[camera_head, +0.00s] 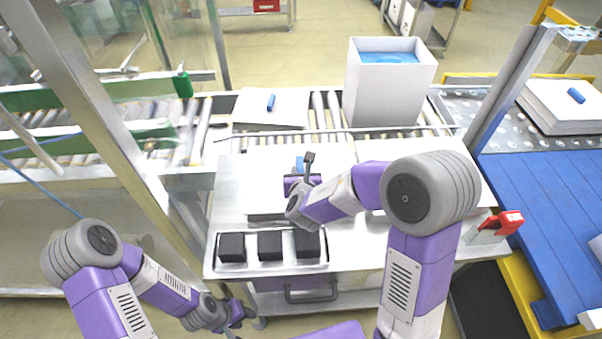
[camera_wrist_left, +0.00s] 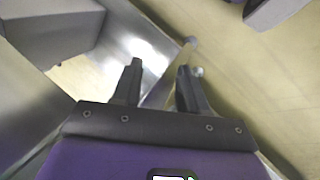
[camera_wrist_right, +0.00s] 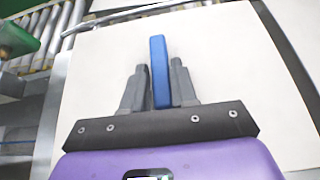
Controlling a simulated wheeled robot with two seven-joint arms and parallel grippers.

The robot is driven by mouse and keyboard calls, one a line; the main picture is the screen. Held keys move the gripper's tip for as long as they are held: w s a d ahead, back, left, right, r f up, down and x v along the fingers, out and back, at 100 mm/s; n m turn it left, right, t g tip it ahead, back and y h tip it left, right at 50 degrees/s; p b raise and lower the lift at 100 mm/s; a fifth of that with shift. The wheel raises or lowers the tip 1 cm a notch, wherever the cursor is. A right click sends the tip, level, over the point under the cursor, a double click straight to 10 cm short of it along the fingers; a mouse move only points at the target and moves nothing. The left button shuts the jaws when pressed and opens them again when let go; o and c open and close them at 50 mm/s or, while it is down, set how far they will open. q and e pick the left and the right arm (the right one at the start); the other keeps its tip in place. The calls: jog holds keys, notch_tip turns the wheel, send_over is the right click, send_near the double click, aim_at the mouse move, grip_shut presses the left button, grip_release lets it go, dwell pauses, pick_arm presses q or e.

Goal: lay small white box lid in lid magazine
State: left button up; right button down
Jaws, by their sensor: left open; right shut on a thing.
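My right gripper (camera_head: 303,172) is shut on the blue handle (camera_wrist_right: 160,70) of a white lid (camera_wrist_right: 100,80). The lid spreads flat beneath the fingers in the right wrist view. In the head view, the white lid (camera_head: 265,180) is over the steel table, partly hidden by my right arm; I cannot tell whether it touches the table. My left gripper (camera_head: 240,312) is open and empty, low beside the table's front left corner. Its two fingers (camera_wrist_left: 157,85) stand apart in the left wrist view. I cannot tell for sure which thing is the lid magazine.
Another white lid (camera_head: 250,108) with a blue handle lies at the roller conveyor. A tall white box (camera_head: 385,95) with blue inside stands beside it. A stack of white lids (camera_head: 560,98) is at the far right. A tray (camera_head: 325,262) holds black blocks.

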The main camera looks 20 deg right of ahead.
jog(key=shift+f, duration=0.15)
jog(key=c, duration=0.9)
grip_release()
